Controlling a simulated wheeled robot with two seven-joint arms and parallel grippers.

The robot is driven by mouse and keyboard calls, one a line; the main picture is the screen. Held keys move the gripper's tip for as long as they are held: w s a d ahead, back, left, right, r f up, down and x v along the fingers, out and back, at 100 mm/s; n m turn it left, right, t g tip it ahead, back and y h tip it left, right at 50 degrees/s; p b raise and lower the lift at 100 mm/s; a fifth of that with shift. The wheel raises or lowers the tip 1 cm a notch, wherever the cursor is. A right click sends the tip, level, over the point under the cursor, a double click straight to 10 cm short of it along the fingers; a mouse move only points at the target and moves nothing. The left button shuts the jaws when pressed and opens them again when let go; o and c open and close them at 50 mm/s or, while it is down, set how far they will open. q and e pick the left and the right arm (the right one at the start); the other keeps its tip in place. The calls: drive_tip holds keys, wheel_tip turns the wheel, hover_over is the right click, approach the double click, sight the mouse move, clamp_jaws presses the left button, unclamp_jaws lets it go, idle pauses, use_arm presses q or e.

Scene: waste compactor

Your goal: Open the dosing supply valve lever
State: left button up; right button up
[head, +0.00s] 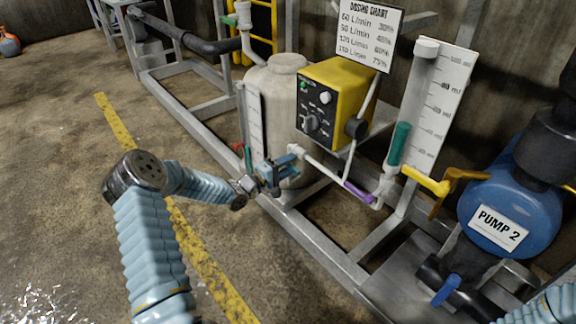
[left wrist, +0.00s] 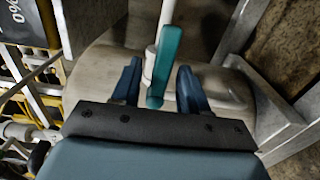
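In the left wrist view a teal valve lever (left wrist: 165,62) shows between the two blue fingers of my left gripper (left wrist: 158,85), with a gap on both sides. A white pipe (left wrist: 165,18) runs behind it. In the head view my left gripper (head: 274,173) is at the lower front of the pale dosing tank (head: 277,85), beside the white outlet pipe (head: 322,167). It is open. The gripper hides much of the valve there, and I read no label on the lever. My right gripper is not in view; only part of my right arm shows at lower right.
A yellow dosing pump (head: 335,98) stands right of the tank, above a purple lever (head: 358,192). Another teal lever (head: 399,143) and a yellow lever (head: 425,180) are near the graduated column. The grey frame rail (head: 315,245) runs in front.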

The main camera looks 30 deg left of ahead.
use_arm(q)
drive_tip(key=v, duration=1.3)
drive_tip(key=shift+s+a+p, duration=0.2)
drive_tip(key=shift+s+p, duration=0.15)
drive_tip(key=shift+p, duration=0.05)
